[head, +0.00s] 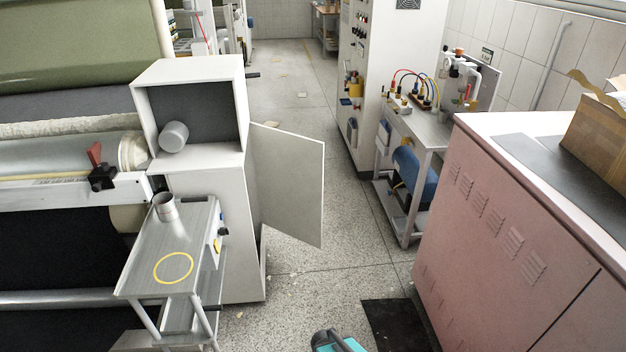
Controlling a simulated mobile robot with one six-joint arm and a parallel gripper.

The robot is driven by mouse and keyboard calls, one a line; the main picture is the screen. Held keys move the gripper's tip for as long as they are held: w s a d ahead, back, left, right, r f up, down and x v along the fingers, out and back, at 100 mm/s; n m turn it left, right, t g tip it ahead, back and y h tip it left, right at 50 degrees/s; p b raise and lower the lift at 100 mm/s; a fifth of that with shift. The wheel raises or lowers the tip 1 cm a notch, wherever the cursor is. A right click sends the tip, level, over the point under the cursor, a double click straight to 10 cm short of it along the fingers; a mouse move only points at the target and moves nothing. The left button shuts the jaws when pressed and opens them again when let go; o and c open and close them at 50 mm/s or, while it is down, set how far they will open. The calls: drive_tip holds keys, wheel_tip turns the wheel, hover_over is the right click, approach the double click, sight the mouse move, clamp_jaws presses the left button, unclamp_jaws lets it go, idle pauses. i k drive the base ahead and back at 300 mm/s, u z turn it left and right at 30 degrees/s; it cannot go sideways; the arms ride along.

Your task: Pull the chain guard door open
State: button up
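The door that appears to be the chain guard door is a flat, pale grey-white panel (288,185) in the head view. It stands out to the right from the side of the white machine cabinet (210,220), left of centre. Its left edge meets the cabinet and its right edge is free over the floor, so it stands open at a wide angle. I cannot make out a handle on it. The opening behind it is mostly hidden.
A small metal table (140,270) with a yellow ring (173,268) and metal cup (165,207) stands left. A pink cabinet (500,225) fills the right. A cart (432,132) stands behind. A dark mat (397,325) lies on the floor; the floor between door and pink cabinet is clear.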

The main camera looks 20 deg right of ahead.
sight(288, 167)
drive_tip(key=u, duration=0.55)
drive_tip(key=k, duration=0.25)
drive_tip(key=z, duration=1.4)
drive_tip(key=i, duration=1.2)
drive_tip(key=u, duration=4.1)
drive_tip(key=i, duration=0.1)
drive_tip(key=z, duration=2.85)
